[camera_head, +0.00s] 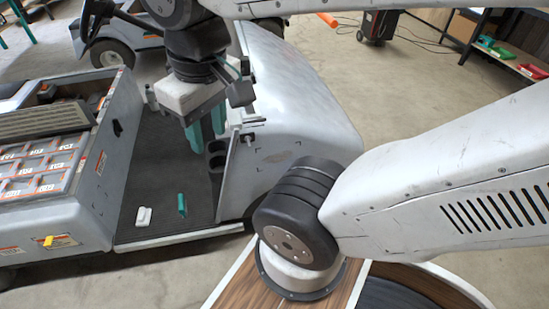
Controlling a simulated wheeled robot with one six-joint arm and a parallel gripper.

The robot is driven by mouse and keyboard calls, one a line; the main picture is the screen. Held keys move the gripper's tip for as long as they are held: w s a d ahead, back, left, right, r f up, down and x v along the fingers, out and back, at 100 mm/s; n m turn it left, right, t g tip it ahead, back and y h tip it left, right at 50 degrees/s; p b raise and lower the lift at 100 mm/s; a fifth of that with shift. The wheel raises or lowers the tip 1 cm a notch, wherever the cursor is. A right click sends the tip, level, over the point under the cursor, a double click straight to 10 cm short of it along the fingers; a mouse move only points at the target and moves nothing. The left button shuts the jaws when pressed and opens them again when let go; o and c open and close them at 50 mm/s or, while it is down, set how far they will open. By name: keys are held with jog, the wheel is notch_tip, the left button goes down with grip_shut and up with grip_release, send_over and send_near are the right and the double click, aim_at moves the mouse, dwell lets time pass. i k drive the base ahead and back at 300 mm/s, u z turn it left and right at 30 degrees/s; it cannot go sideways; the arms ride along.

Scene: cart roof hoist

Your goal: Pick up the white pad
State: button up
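The white pad (143,217) is a small pale block lying on the dark floor of the cart, near the floor's front edge. My gripper (206,137) points downward above the cart floor, to the right of the pad and farther back. It is apart from the pad. Its teal fingers show beneath a pale grey body, close together in the picture. The gap between them is not clear, and I see nothing held.
A small green object (182,205) lies right of the pad. Battery-like blocks (40,165) fill the cart's left compartment, beside a yellow piece (48,241). The cart's grey cowl (300,110) rises at the right. A step edge (180,235) borders the floor.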

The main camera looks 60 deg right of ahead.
aim_at(143, 216)
jog(key=u, duration=0.7)
jog(key=i, duration=1.25)
jog(key=z, duration=0.7)
